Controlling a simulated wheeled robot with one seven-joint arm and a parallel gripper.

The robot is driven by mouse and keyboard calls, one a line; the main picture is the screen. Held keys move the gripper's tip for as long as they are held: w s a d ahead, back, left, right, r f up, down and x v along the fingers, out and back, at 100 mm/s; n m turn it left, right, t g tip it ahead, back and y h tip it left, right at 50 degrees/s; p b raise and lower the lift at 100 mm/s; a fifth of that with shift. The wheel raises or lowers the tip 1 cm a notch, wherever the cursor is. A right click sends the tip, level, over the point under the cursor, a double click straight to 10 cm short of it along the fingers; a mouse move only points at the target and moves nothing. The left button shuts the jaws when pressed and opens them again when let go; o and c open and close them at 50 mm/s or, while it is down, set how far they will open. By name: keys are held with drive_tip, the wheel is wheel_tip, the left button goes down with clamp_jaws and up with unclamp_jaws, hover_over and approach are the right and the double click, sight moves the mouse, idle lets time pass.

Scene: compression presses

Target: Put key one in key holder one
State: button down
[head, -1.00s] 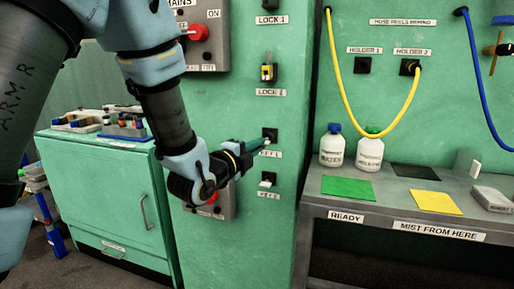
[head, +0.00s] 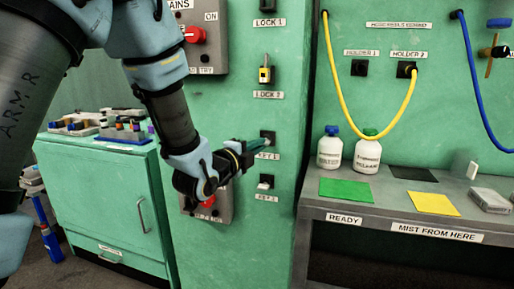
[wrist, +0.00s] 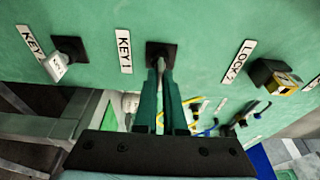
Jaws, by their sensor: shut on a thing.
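Key holder one is a black square socket (wrist: 161,52) on the green panel, beside the KEY 1 label (wrist: 124,51) in the wrist view. It also shows in the head view (head: 267,136), just past my fingertips. My gripper (wrist: 162,76) is at this holder, its long teal fingers pointing at the socket and shut on key one (wrist: 162,63). Only a small pale part of the key shows between the fingertips, against the socket. I cannot tell how deep it sits. My gripper also shows in the head view (head: 256,147).
A second key (wrist: 57,66) sits in the KEY 2 holder, below in the head view (head: 265,182). A yellow-bodied lock (head: 265,74) hangs above. The red mains switch (head: 196,34), a lower red button and the bench (head: 320,211) with two bottles are nearby.

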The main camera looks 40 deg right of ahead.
drive_tip(key=c, duration=0.9)
unclamp_jaws()
drive_tip(key=b+v, duration=0.8)
drive_tip(key=v, duration=0.2)
drive_tip(key=shift+s+a+b, duration=0.15)
drive_tip(key=shift+a+b, duration=0.15)
drive_tip(key=shift+a, duration=0.05)
